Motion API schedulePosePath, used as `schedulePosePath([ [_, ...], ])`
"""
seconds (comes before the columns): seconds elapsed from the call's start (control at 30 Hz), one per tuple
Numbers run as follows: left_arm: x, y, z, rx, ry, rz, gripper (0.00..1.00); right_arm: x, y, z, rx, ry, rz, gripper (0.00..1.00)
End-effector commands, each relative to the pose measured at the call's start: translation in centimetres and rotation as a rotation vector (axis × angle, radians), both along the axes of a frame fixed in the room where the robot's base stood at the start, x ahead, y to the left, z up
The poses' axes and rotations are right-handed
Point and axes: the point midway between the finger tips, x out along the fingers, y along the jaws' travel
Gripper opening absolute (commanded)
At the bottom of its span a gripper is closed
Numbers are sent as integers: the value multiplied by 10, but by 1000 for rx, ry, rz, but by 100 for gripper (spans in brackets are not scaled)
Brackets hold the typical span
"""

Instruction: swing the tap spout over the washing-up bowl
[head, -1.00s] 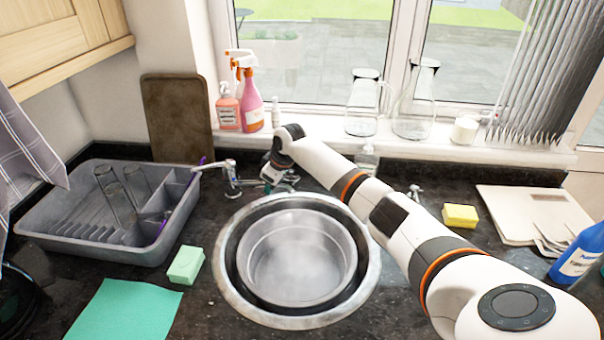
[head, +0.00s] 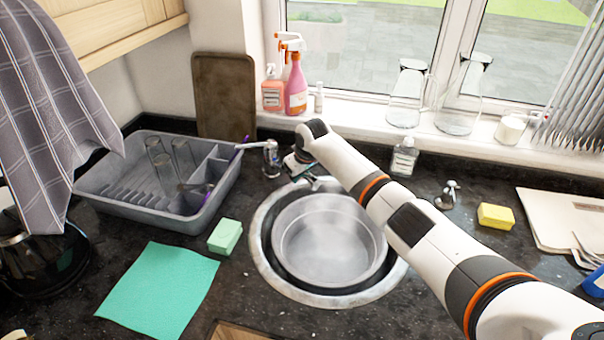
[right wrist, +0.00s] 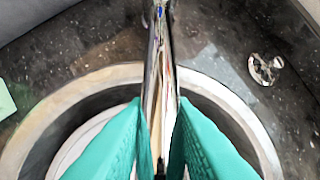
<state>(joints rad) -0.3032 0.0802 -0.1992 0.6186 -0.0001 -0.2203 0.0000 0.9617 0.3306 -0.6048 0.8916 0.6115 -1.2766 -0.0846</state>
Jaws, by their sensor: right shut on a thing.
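The chrome tap (head: 271,158) stands behind the sink, with its lever pointing left. Its spout (right wrist: 160,70) runs down the middle of the right wrist view. My right gripper (head: 316,182) is shut on the spout, its teal fingers (right wrist: 158,140) on either side of it. In the head view the gripper is at the back edge of the sink, close to the bowl's back rim. The round grey washing-up bowl (head: 330,250) sits in the sink (head: 268,272). The spout's tip is hidden by my fingers. My left gripper is not in view.
A grey dish rack (head: 130,195) with glasses stands left of the sink. A green sponge (head: 225,236) and teal cloth (head: 160,285) lie in front of it. A soap bottle (head: 403,157), a small chrome fitting (head: 447,197) and a yellow sponge (head: 495,216) are to the right.

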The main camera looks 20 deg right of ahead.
Motion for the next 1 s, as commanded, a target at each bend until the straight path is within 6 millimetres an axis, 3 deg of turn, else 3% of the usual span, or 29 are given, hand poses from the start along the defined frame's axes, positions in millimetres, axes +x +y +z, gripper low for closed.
schedulePosePath([
  [0.03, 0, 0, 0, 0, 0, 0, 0, 1, 1, 1, 2, -4, 1, 0],
  [0.07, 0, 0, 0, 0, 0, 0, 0, 1, 1, 1, 2, -4, 1, 25],
  [0.2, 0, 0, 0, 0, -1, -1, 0, 1, 0, 1, 2, -4, 2, 43],
  [0.6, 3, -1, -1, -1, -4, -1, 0, -3, -1, 8, 0, -3, 1, 43],
  [0.77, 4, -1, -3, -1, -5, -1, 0, -12, -1, 29, 0, -6, 3, 43],
  [1.0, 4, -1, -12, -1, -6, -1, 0, -31, -2, 75, 1, -8, 2, 43],
])
